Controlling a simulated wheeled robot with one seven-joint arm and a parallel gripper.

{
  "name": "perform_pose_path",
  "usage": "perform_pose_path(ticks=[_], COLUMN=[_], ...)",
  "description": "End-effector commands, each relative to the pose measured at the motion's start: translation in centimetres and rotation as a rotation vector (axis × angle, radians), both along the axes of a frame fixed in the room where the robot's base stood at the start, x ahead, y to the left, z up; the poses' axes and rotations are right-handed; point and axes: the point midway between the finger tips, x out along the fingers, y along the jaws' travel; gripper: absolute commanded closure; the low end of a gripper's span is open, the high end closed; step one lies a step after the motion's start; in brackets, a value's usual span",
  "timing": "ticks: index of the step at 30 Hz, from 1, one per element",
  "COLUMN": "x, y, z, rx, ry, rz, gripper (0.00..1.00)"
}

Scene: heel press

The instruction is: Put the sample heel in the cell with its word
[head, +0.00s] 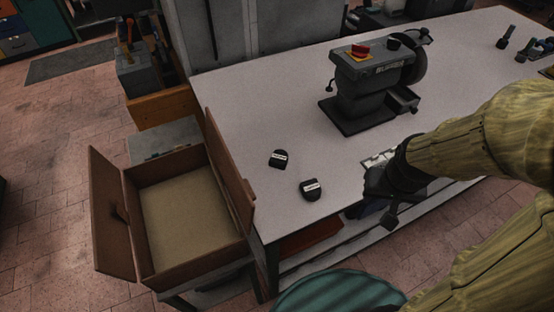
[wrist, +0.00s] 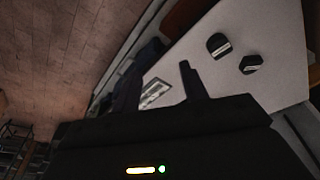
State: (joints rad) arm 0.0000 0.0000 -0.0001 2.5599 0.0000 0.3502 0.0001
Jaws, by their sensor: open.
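Two dark heels with white labels lie apart on the white table: one heel (head: 279,159) farther back, another heel (head: 312,190) nearer the front edge. Their words are too small to read. Both heels also show in the wrist view, at upper right (wrist: 218,45) and (wrist: 252,64). A pale, divided panel (head: 374,160) sits near the table's front edge, partly hidden by my gripper (head: 380,211); it also shows in the wrist view (wrist: 155,92), between my fingers. My gripper is open and empty, right of both heels, near the front edge.
A grey press (head: 372,85) with a red knob stands on the table (head: 260,100) behind my gripper. An open brown box (head: 188,212), empty inside, stands left of the table. A teal round thing (head: 335,292) is at bottom centre. The table's left part is mostly clear.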

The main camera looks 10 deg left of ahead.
Motion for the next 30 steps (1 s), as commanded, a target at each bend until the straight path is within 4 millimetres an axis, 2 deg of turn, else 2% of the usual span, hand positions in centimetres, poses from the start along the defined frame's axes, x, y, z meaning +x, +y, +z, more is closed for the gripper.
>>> perform_pose_path(ticks=[1,4,5,8,11,15,21,27,30], x=[0.1,1.0,1.6,3.9,7.1,11.6,16.7,20.0,20.8], y=[0.0,0.4,0.6,1.8,3.6,7.2,13.3,20.5,23.8], z=[0.0,0.0,0.1,0.2,0.3,0.5,0.6,0.2,0.0], rx=[0.001,0.005,0.007,0.016,0.029,0.041,0.047,0.036,0.026], ry=[0.000,0.005,0.007,0.024,0.046,0.086,0.141,0.191,0.212], rz=[0.000,-0.002,-0.003,-0.012,-0.026,-0.049,-0.080,-0.105,-0.114], gripper=[0.46,0.26,0.24,0.24,0.24,0.24,0.24,0.24,0.24])
